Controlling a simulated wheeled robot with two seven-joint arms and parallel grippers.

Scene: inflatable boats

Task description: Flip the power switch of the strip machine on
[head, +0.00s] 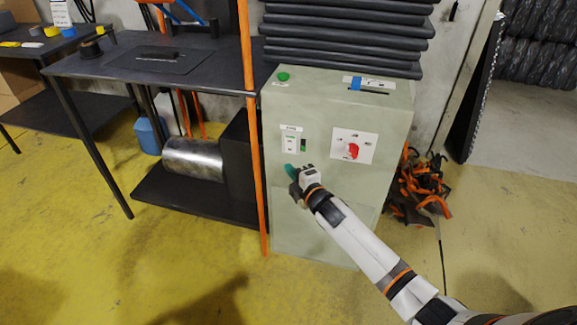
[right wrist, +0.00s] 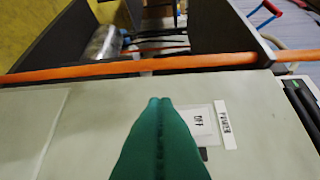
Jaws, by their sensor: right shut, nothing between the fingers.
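The strip machine (head: 330,225) is a pale grey-green cabinet in the middle of the head view. On its front is a white power switch plate (head: 290,144) under a small label. In the right wrist view, the plate (right wrist: 200,118) reads "OFF" beside a "POWER" label (right wrist: 225,125), and the fingers hide part of it. My right gripper (head: 289,171) has green fingers pressed together, empty, just below the switch in the head view. Its shut fingertips (right wrist: 160,101) also show in the right wrist view. I cannot tell whether they touch the panel. My left gripper is not in view.
A red rotary knob (head: 352,151) sits right of the switch, and a green button (head: 283,77) is on top. An orange post (head: 256,150) stands along the machine's left edge, beside a dark workbench (head: 100,66). Orange straps (head: 420,185) lie on the floor at the right.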

